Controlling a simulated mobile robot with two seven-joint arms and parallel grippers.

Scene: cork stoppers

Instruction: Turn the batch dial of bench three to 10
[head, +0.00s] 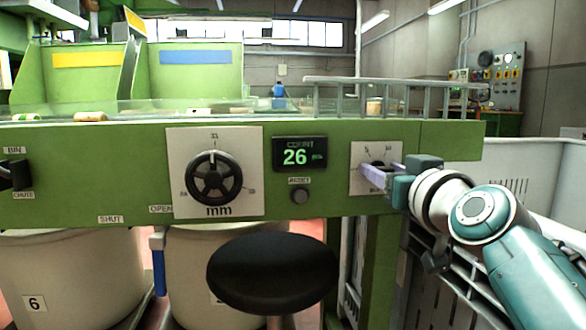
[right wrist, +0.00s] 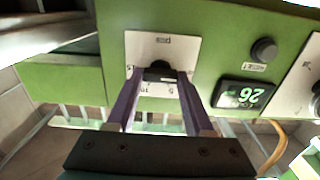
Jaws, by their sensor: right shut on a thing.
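The batch dial is a small black knob (right wrist: 160,72) on a white plate (head: 360,152) at the right of the green bench front. In the right wrist view the plate is upside down, with "pcs" and small numbers, among them 5 and 10. My right gripper (head: 374,174) comes from the right, its two pale purple fingers on either side of the knob and shut on it. The fingers hide part of the plate in the head view. I cannot read where the knob points. My left gripper is not in view.
Left of the dial are a green count display (head: 300,153) reading 26, a round reset button (head: 299,196) and a larger mm dial (head: 214,178). A black stool (head: 273,272) and white bins (head: 70,275) stand below. A grey rail (head: 400,84) runs above.

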